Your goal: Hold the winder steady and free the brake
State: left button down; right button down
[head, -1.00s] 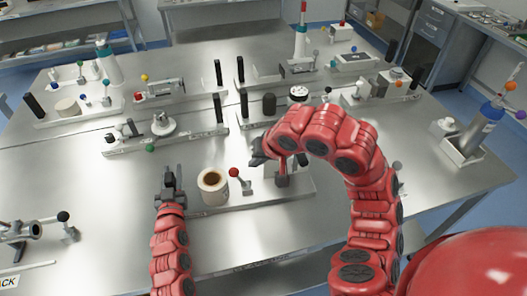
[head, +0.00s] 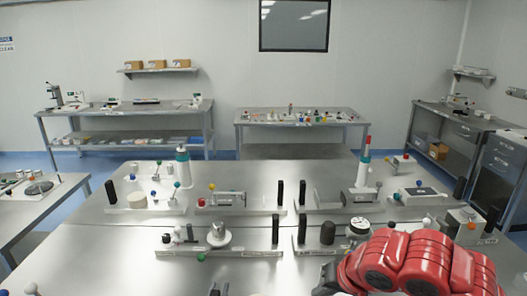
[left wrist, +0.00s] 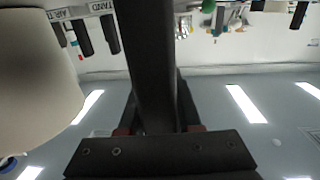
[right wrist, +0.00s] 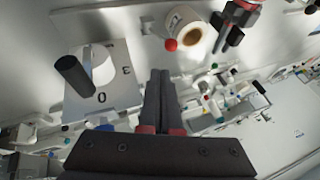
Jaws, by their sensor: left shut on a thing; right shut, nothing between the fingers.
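My left gripper (right wrist: 226,36) is beside a white roll with a brown core (right wrist: 187,26), at the top of the right wrist view. In the left wrist view its fingers are shut on a dark upright post (left wrist: 148,65), with the pale roll (left wrist: 35,75) close at the left. A red ball knob (right wrist: 171,45) is by the roll. A pale block marked 0 and 3 (right wrist: 118,98) carries a black cylindrical handle (right wrist: 74,74). My right gripper (right wrist: 160,80) is shut and empty, apart from the block and knob. I cannot tell which part is the brake.
Other fixtures stand on the steel table, including a white bottle with a teal band (head: 183,172) and dark posts (head: 275,232). My red right arm covers the lower right of the head view. Bare table (head: 250,176) lies between the fixtures.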

pick_arm(q)
jog(key=c, duration=0.5)
grip_release()
jog(key=shift+w+r, duration=0.1)
jog(key=s, duration=0.8)
jog(key=s+a, duration=0.1)
jog(key=s, duration=0.3)
jog(key=shift+d, duration=0.1)
